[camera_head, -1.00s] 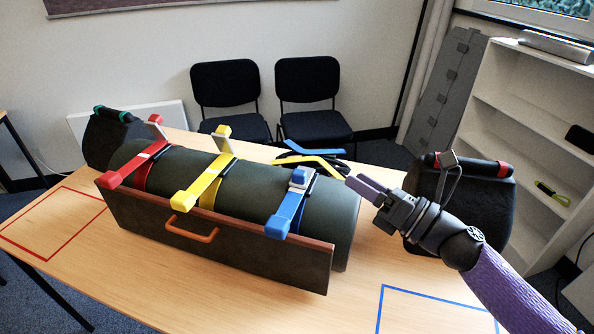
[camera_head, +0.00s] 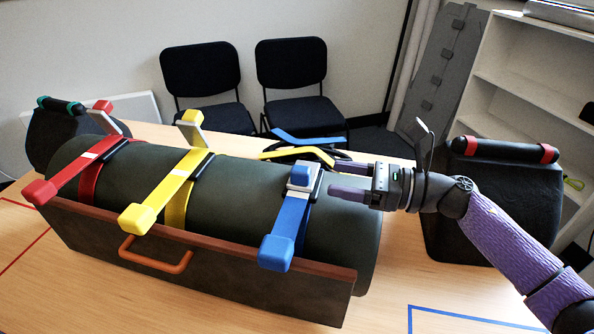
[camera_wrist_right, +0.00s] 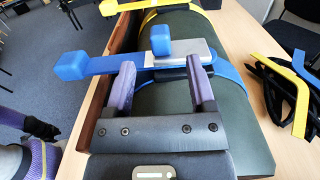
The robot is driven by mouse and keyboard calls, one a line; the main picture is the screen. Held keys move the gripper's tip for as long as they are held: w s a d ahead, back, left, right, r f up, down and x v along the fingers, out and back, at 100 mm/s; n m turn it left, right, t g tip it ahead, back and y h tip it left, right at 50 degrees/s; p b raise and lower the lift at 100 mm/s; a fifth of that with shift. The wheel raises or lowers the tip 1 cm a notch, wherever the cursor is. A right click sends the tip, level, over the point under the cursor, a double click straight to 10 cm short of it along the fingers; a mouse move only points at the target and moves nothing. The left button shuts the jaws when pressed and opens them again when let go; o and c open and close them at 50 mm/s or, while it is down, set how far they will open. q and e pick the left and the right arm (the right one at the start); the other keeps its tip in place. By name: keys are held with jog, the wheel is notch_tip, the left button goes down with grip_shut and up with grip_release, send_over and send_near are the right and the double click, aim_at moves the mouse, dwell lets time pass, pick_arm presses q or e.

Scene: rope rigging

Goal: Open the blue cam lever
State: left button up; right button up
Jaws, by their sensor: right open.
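The blue cam lever (camera_head: 301,173) is a blue-tipped grey plate lying low over the buckle on the blue strap (camera_head: 289,226), on a dark green roll. In the right wrist view, its blue tip (camera_wrist_right: 161,40) and grey plate (camera_wrist_right: 188,54) lie just beyond the fingertips. My right gripper (camera_head: 333,180) is open and empty, just right of the lever in the head view. In the right wrist view, its two purple fingers (camera_wrist_right: 160,72) point at the buckle, with the lever tip between their lines. Part of what looks like my left gripper (camera_wrist_right: 38,128) shows at the left; its fingers are unclear.
Red (camera_head: 103,107) and yellow (camera_head: 190,117) tipped levers stand raised. A brown panel with an orange handle (camera_head: 157,262) fronts the roll. Blue and yellow hooked pieces (camera_head: 300,140) lie behind. A dark bag (camera_head: 494,200) stands right, under my right arm.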

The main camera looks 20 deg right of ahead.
aim_at(299, 168)
jog(key=x, duration=0.7)
jog(key=shift+w+a, duration=0.15)
jog(key=shift+a, duration=0.1)
grip_shut()
dwell(1.0)
